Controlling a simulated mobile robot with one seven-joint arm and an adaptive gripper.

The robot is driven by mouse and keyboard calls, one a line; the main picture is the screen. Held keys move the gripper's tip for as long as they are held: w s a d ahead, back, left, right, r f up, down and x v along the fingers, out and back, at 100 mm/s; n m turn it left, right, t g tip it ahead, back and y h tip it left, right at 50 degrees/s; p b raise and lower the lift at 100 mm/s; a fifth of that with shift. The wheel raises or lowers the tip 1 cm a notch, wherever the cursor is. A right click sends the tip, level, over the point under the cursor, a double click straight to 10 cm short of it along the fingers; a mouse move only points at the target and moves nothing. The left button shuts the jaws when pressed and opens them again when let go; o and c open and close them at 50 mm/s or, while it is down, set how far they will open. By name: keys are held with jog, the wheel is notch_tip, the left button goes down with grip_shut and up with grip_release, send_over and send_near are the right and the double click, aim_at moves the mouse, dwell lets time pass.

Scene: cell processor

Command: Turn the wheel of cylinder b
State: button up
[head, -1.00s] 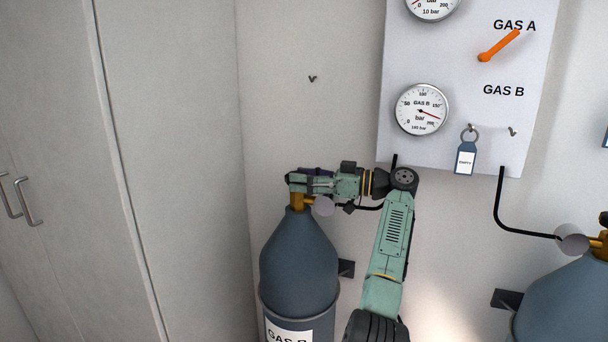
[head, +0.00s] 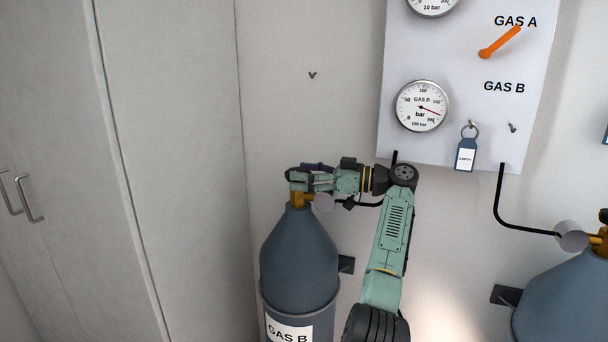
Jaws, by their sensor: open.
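Cylinder B (head: 299,260) is a blue-grey gas bottle with a white "GAS B" label, standing upright against the wall in the head view. Its brass valve (head: 298,199) sits on top, with a grey round fitting (head: 324,203) on the right side. My gripper (head: 300,179) is at the top of the valve, reaching in from the right, and is open. A dark wheel (head: 295,173) shows in small part at the fingers; most of it is hidden by them. I cannot tell whether the fingers touch it.
A panel (head: 455,145) with gauges, an orange lever (head: 500,42) and an "EMPTY" tag (head: 466,154) is on the wall above right. Another cylinder (head: 565,300) stands at right. A tall cabinet (head: 170,150) fills the left.

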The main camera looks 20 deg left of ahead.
jog(key=w+d, duration=0.1)
jog(key=d, duration=1.1)
